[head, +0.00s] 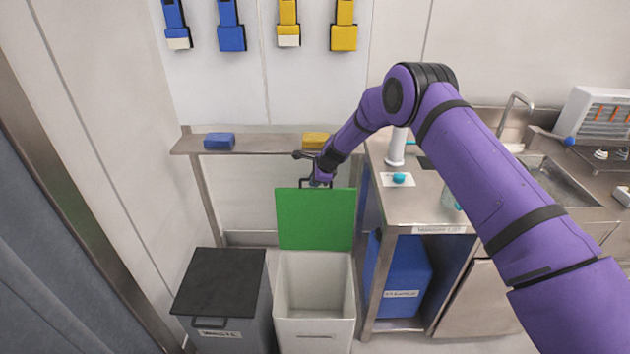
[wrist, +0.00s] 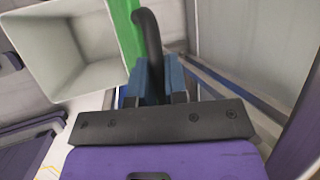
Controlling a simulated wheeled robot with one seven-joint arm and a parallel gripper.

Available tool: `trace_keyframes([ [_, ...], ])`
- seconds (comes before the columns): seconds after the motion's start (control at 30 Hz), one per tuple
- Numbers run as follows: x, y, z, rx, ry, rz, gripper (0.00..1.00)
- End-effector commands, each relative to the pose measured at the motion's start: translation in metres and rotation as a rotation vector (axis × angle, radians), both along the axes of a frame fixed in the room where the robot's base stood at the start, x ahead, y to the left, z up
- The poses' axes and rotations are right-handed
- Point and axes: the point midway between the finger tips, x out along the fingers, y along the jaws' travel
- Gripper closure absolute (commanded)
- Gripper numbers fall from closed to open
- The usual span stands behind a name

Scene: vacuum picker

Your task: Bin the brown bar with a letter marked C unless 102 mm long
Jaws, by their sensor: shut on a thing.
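My gripper (head: 319,180) is behind the raised green lid (head: 316,218) of a white bin (head: 315,335). In the wrist view my gripper's blue fingers (wrist: 157,80) are shut on a dark curved handle (wrist: 148,35) beside the green lid (wrist: 127,35). The lid stands upright and the white bin (wrist: 65,50) is open; its visible inside looks empty. No brown bar and no letter C can be made out in either view.
A closed dark bin (head: 222,280) with a label stands left of the white bin. A shelf (head: 260,145) behind holds a blue block (head: 219,141) and a yellow block (head: 315,140). A steel counter (head: 435,200) with a blue bin (head: 405,275) beneath is close on the right.

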Motion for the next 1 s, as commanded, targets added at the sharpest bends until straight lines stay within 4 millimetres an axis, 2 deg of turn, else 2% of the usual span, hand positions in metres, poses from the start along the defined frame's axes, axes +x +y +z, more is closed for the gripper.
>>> trace_keyframes([
  [0.17,0.000,-0.001,0.000,-0.002,-0.001,0.001,1.00],
  [0.2,0.000,-0.001,0.000,-0.002,-0.001,0.001,0.80],
  [0.27,0.000,-0.001,0.000,-0.002,-0.001,0.001,0.66],
  [0.3,0.000,-0.001,0.000,-0.002,-0.001,0.001,0.62],
  [0.67,-0.001,-0.002,0.005,0.000,0.000,0.000,0.62],
  [1.0,-0.017,-0.023,0.053,0.000,-0.002,-0.001,0.62],
])
